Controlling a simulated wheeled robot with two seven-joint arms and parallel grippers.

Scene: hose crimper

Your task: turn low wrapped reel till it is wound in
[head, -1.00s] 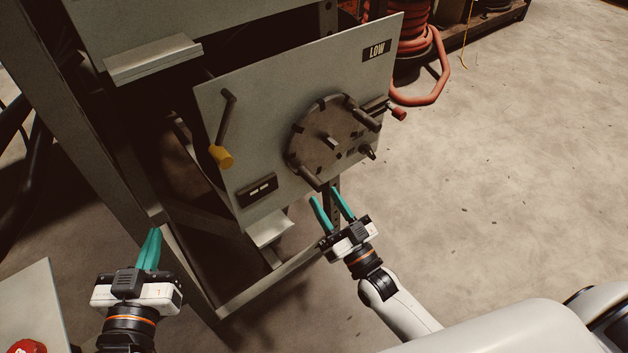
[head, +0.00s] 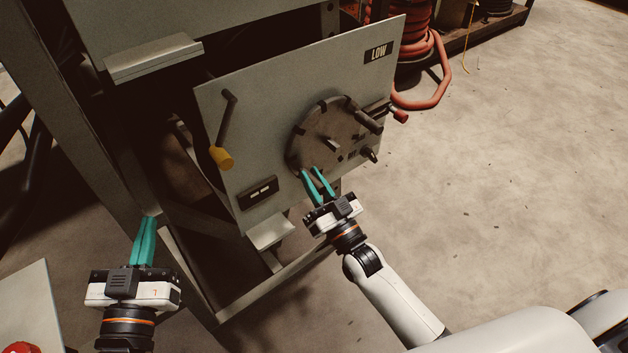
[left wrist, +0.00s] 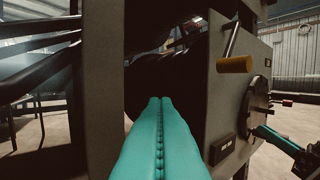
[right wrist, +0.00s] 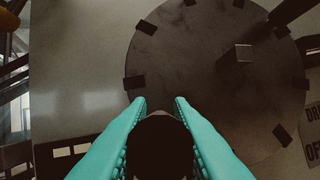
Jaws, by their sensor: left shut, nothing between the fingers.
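The low reel is a dark round disc (head: 318,128) with dark blocks around its rim, on a tilted grey panel (head: 270,105) labelled LOW (head: 378,52). A thick dark peg (head: 367,121) stands out at its upper right. My right gripper (head: 311,170) is at the disc's lower left edge. In the right wrist view its teal fingers (right wrist: 159,103) lie on both sides of a dark round handle (right wrist: 158,145) and appear closed on it; the handle's base is hidden. My left gripper (head: 149,218) is shut and empty, left of the panel, beside the frame post.
A yellow-handled lever (head: 222,155) hangs at the panel's left. A red-tipped rod (head: 400,116) sticks out at the right, above a small dark knob (head: 369,154). A red hose (head: 435,85) coils behind. The floor to the right is clear.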

